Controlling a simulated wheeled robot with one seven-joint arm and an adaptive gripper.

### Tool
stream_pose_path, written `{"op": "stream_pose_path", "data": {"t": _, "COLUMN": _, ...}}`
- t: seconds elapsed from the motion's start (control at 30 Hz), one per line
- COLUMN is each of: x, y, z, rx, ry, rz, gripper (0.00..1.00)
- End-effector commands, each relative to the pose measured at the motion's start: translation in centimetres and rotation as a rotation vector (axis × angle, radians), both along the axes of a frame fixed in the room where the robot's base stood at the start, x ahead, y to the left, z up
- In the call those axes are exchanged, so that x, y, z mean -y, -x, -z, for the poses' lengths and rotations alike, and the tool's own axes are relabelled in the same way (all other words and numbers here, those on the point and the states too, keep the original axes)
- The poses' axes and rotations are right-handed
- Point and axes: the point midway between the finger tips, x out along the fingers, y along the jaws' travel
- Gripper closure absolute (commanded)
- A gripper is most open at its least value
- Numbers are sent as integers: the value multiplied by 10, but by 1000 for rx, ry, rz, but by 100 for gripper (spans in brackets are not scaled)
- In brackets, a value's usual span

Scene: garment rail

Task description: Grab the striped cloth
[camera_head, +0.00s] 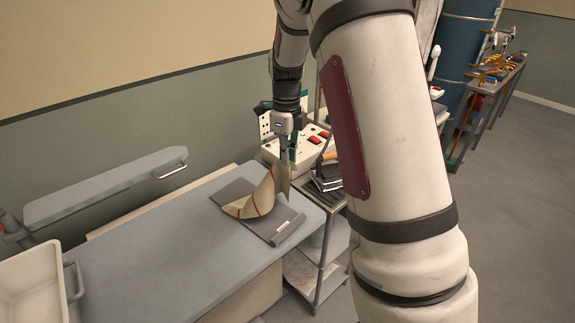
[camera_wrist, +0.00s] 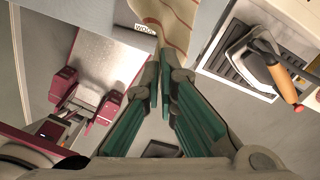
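The striped cloth (camera_head: 258,197), beige with red-brown stripes, rises from a grey board (camera_head: 232,191) on the table, its upper part pulled up toward my gripper (camera_head: 286,163). In the wrist view the cloth (camera_wrist: 172,22) runs up to the tips of my gripper (camera_wrist: 164,62). The teal fingers are close together with cloth at their tips, so my gripper looks shut on its edge. The lower part of the cloth still rests on the board. The exact pinch is small and partly hidden by the fingers.
The grey-blue table (camera_head: 150,250) is mostly clear left of the board. A white bin (camera_head: 32,285) is at lower left. A "WOOL" label (camera_wrist: 145,29) lies near the cloth.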

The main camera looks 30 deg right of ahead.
Motion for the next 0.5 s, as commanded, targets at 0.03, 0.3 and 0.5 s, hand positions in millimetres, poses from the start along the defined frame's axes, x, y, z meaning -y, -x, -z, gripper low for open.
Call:
{"op": "stream_pose_path", "data": {"t": 0.03, "x": 0, "y": -1, "z": -15, "rx": 7, "ry": 2, "rz": -1, "gripper": 100}}
{"op": "stream_pose_path", "data": {"t": 0.3, "x": 0, "y": 0, "z": -67, "rx": 4, "ry": 1, "rz": -1, "gripper": 100}}
{"op": "stream_pose_path", "data": {"t": 0.5, "x": 0, "y": 0, "z": -82, "rx": 4, "ry": 1, "rz": 0, "gripper": 100}}
